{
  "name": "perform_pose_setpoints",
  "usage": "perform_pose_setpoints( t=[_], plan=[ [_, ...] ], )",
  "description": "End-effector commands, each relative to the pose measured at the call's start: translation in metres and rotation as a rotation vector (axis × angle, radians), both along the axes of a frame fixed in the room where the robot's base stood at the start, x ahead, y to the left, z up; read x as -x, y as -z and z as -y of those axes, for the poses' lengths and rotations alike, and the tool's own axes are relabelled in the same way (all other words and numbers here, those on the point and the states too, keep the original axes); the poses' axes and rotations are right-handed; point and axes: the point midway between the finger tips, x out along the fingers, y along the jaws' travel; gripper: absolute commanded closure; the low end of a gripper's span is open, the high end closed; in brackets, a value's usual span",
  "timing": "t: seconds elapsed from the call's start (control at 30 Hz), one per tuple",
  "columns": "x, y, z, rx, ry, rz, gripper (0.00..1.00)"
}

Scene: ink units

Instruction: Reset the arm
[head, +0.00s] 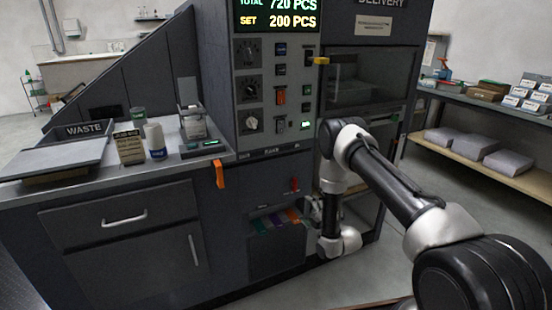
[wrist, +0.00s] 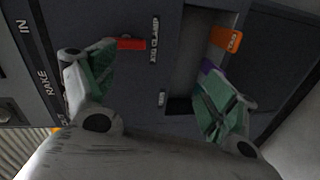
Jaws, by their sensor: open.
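My arm (head: 395,185) reaches from the lower right of the head view toward the machine's front, bent down at its far end. My gripper (wrist: 158,85) is open in the wrist view, its two green-padded fingers wide apart with nothing between them. In the head view the gripper is small and partly hidden by my arm's wrist, beside the ink bay (head: 262,222). The wrist view shows a red lever (wrist: 131,43) close to the left fingertip; I cannot tell if they touch. An orange ink unit (wrist: 226,38) and a purple edge show beyond the right finger.
The machine's control panel (head: 262,95) rises above the bay. A counter on the left holds a waste tray (head: 52,160), a small box (head: 130,148) and a white bottle (head: 155,140). An orange handle (head: 219,174) sticks out from the counter front. A shelf (head: 490,155) stands at right, with floor between.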

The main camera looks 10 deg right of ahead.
Motion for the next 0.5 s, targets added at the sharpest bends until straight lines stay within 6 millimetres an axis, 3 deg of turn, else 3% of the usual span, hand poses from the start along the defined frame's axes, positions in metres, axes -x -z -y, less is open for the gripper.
perform_pose_setpoints(
  t=[0.13,0.23,0.37,0.5],
  plan=[
    [0.046,0.084,0.013,-0.111,0.097,-0.437,0.14],
    [0.084,0.109,0.026,-0.179,0.221,-0.722,0.14],
    [0.121,0.086,0.046,-0.258,0.437,-1.014,0.14],
    [0.161,0.016,0.067,-0.337,0.706,-1.24,0.14]
  ],
)
